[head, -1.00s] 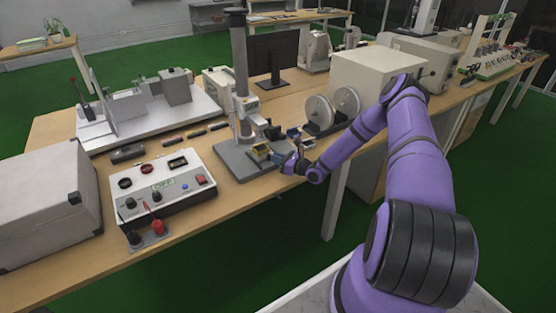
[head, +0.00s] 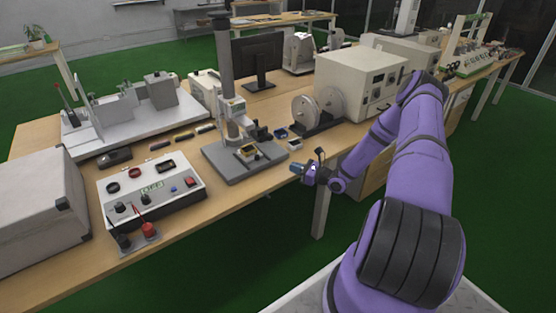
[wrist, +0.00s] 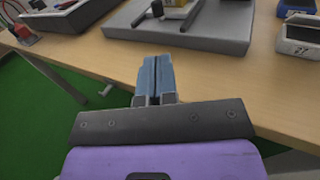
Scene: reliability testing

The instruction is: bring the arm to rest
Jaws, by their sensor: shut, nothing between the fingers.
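My gripper (head: 299,169) is at the end of my purple arm, in front of the workbench's front edge, to the right of the grey press stand. In the wrist view its two blue fingers (wrist: 156,77) are together with nothing between them, pointing towards the bench edge. The fingers look clear of the bench and of the things on it.
The wooden workbench (head: 185,225) carries a press stand with a grey base (head: 228,172), a control box (head: 150,190), a grey case (head: 35,205), small bins (head: 295,144) and a machine with reels (head: 335,103). Green floor before the bench is free.

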